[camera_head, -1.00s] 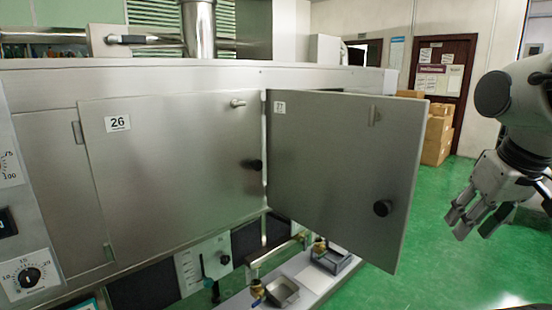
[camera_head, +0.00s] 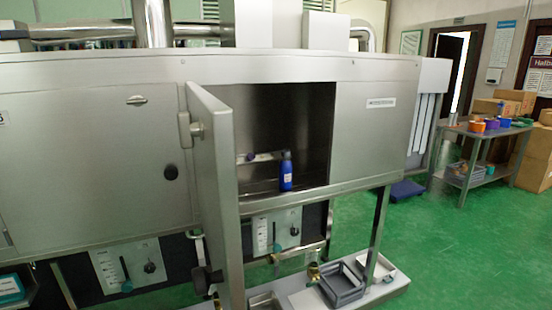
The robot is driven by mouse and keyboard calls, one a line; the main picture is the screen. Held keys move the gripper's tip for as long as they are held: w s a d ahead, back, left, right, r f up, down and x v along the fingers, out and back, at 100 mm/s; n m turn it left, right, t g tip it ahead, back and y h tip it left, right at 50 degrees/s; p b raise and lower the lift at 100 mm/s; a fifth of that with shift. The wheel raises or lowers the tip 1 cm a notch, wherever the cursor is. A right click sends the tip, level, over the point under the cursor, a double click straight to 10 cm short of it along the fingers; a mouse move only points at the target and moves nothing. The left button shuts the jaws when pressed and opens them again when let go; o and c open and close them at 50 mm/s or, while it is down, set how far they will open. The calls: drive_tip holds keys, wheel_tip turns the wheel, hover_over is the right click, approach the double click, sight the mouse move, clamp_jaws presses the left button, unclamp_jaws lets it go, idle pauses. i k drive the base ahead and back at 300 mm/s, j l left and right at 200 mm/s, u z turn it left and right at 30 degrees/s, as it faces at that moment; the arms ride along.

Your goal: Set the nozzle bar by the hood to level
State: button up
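The steel hood (camera_head: 100,150) runs across the picture with one door (camera_head: 215,190) swung open toward me. Inside the open bay, a short pale bar (camera_head: 266,157) with a dark blue knob at its left end shows behind the door edge. It looks close to level, but the door hides part of it, and I cannot tell if it is the nozzle bar. Another pipe-like bar (camera_head: 300,252) runs below the hood. My gripper is not in view.
A blue bottle (camera_head: 286,172) stands on the bay floor. Grey trays (camera_head: 343,285) sit on the low shelf beneath the hood. A dial panel (camera_head: 128,265) is under the left door. Green floor (camera_head: 430,240) is clear at right, before a side table (camera_head: 480,170) with coloured rolls.

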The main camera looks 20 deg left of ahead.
sight(251, 158)
drive_tip(key=i+l+u, duration=0.1)
drive_tip(key=l+u, duration=0.15)
drive_tip(key=u, duration=0.2)
drive_tip(key=l+u, duration=0.3)
drive_tip(key=u, duration=0.15)
drive_tip(key=l+u, duration=0.45)
drive_tip(key=i+j+z, duration=0.2)
drive_tip(key=i, duration=0.25)
drive_tip(key=i+z, duration=0.15)
drive_tip(key=i, duration=0.3)
drive_tip(key=i+j+z, duration=0.2)
drive_tip(key=i, duration=0.2)
